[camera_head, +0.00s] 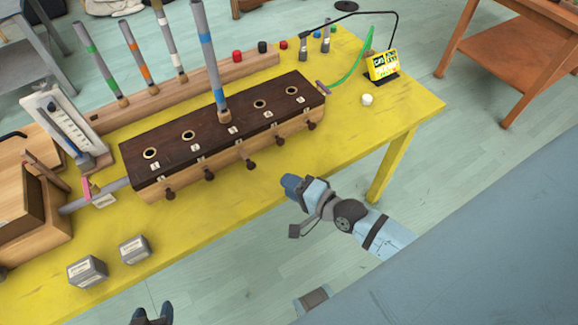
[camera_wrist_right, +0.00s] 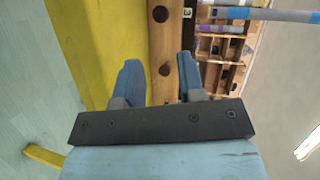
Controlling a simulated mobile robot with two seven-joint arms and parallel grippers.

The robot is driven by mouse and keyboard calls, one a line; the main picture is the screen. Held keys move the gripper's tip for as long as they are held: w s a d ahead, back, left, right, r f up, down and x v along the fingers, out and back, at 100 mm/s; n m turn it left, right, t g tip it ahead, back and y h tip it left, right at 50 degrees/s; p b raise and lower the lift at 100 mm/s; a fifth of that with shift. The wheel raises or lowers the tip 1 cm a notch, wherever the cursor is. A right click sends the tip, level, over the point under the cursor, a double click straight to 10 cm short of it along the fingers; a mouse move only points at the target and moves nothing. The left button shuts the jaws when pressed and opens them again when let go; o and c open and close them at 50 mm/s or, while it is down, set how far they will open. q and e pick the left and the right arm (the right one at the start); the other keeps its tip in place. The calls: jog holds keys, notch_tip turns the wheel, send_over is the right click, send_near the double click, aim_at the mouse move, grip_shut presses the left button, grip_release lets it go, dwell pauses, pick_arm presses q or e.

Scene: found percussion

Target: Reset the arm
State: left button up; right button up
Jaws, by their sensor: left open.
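My right gripper (camera_head: 292,184) reaches in from the lower right and is over or just beyond the yellow table's front edge, below the wooden box. In the right wrist view its two blue fingers (camera_wrist_right: 158,80) are apart with nothing between them. The rest of the left arm is out of view. The wooden box (camera_head: 217,150) has a dark top with several holes and knobs along its front. A grey tube with blue bands (camera_head: 209,60) stands upright in it.
The yellow table (camera_head: 400,125) holds a rack (camera_head: 180,95) with several banded tubes, two grey blocks (camera_head: 88,271), a white ball (camera_head: 367,99) and a yellow sign (camera_head: 382,65). A brown table (camera_head: 520,45) stands right. The table's front right corner is clear.

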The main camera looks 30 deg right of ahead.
jog(key=s+a+f+n+g+h, duration=0.35)
jog(key=s+f+n, duration=0.5)
jog(key=n, duration=0.65)
notch_tip(320, 180, up, 13)
jog(key=s+d+p, duration=0.1)
jog(key=p, duration=1.2)
jog(key=shift+s+d+r+y, duration=0.2)
jog(key=shift+s+y, duration=0.1)
jog(key=shift+y, duration=0.05)
